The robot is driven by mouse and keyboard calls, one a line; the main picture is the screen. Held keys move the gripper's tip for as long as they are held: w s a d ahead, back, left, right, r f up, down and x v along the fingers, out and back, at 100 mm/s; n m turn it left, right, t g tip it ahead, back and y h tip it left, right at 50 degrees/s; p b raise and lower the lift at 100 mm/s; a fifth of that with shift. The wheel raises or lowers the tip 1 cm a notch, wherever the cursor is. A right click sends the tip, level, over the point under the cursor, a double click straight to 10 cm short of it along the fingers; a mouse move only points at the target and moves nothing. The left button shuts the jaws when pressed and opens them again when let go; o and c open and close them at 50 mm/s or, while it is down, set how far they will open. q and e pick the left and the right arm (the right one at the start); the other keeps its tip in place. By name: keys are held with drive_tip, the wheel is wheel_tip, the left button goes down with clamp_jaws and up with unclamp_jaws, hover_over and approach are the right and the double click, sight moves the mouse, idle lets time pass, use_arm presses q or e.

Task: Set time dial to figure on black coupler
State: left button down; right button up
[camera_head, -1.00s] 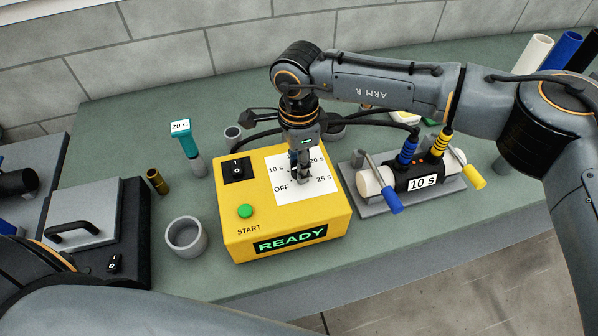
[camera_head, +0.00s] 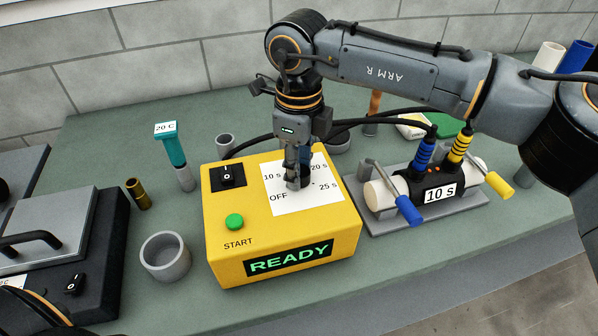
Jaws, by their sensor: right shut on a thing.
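The yellow control box (camera_head: 225,255) stands on the bench, with a white dial plate (camera_head: 277,206) marked OFF, 10 s, 20 s and 25 s. Its time dial is mostly hidden under my right gripper (camera_head: 296,182), which points down and is shut on it. I cannot tell where the dial points. The box display (camera_head: 290,257) reads READY. The black coupler (camera_head: 418,180) sits to the right of the box on a white pipe in a clamp, and its label (camera_head: 440,193) reads 10 s. My left gripper is not in view.
Blue (camera_head: 424,152) and yellow (camera_head: 461,144) leads plug into the coupler. A black hotplate-like unit (camera_head: 90,245) lies far left.

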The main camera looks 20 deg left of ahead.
idle(0.3)
drive_tip(key=o, duration=1.2)
drive_tip(key=shift+c, duration=0.2)
wheel_tip(320, 180, up, 12)
